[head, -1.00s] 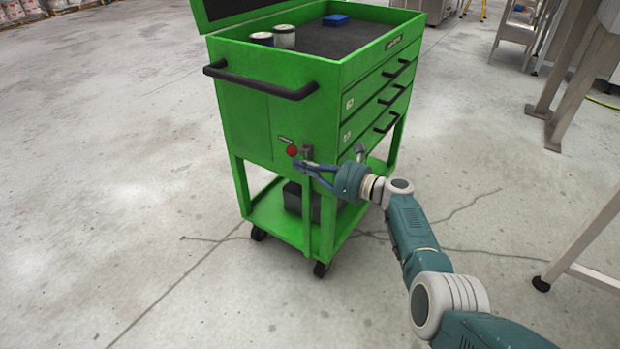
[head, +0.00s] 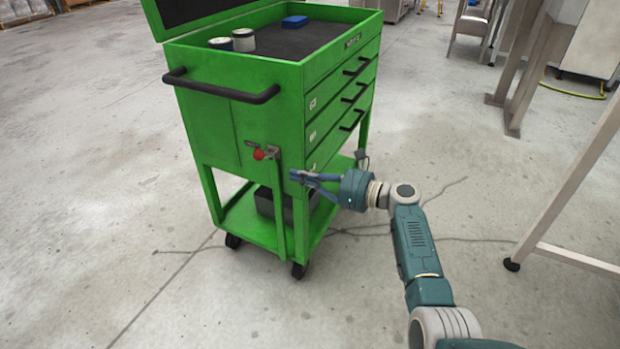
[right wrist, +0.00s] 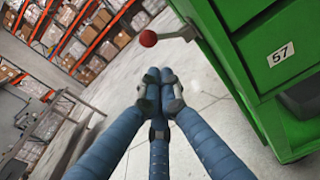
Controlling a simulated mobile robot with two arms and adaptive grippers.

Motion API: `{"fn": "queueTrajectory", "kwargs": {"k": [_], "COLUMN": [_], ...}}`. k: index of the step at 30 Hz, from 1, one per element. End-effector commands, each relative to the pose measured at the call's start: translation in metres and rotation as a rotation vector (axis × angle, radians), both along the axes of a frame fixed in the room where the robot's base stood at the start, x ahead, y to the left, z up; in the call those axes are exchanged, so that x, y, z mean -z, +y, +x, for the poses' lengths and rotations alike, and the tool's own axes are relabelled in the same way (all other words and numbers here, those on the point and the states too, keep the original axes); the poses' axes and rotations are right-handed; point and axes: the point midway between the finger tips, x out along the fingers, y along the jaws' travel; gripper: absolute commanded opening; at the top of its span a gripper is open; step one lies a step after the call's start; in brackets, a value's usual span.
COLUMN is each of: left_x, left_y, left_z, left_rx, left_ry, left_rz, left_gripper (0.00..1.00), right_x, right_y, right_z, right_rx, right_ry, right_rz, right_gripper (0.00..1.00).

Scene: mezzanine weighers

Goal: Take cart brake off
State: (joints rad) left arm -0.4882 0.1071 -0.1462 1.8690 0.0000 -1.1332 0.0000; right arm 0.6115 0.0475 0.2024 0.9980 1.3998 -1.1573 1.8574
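The green tool cart (head: 222,125) stands left of centre in the head view. Its brake lever has a red knob (head: 258,154) and a metal bracket (head: 272,152) on the end panel, near the front corner. The knob sits left of the bracket. The right wrist view shows the red knob (right wrist: 148,38) and the grey lever (right wrist: 177,35) beyond my fingertips. My right gripper (head: 294,175) is to the right of the knob and slightly lower, near the cart's corner and apart from the knob. Its fingertips (right wrist: 158,76) are together with nothing between them. My left gripper is out of view.
The cart has a black push handle (head: 222,91), drawers with black pulls, and casters (head: 299,270). Cans (head: 243,40) and a blue object (head: 295,21) sit on top. A metal stand (head: 570,205) is at the right. The floor left of the cart is clear.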

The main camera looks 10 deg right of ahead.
Motion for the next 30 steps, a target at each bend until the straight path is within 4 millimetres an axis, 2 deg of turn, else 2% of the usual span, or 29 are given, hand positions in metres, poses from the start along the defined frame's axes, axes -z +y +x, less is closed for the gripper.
{"fn": "queueTrajectory", "kwargs": {"k": [3, 7, 23, 26, 29, 30], "left_x": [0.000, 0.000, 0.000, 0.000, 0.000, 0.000], "left_y": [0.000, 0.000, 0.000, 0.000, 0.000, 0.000], "left_z": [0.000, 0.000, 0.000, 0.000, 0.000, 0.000], "left_rx": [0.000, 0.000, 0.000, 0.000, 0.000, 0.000], "left_ry": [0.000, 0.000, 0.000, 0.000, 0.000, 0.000], "left_rz": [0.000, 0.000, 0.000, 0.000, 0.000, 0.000], "left_gripper": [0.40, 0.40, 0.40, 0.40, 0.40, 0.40], "right_x": [0.000, -0.002, -0.002, 0.012, 0.051, 0.073], "right_y": [-0.015, -0.023, -0.025, -0.024, -0.022, -0.021], "right_z": [-0.010, -0.016, -0.018, -0.024, -0.042, -0.053], "right_rx": [0.002, -0.001, -0.001, -0.006, -0.027, -0.045], "right_ry": [0.001, 0.001, 0.000, -0.012, -0.055, -0.083], "right_rz": [-0.001, 0.000, -0.001, -0.048, -0.191, -0.276], "right_gripper": [0.00, 0.00, 0.00, 0.00, 0.00, 0.00]}}
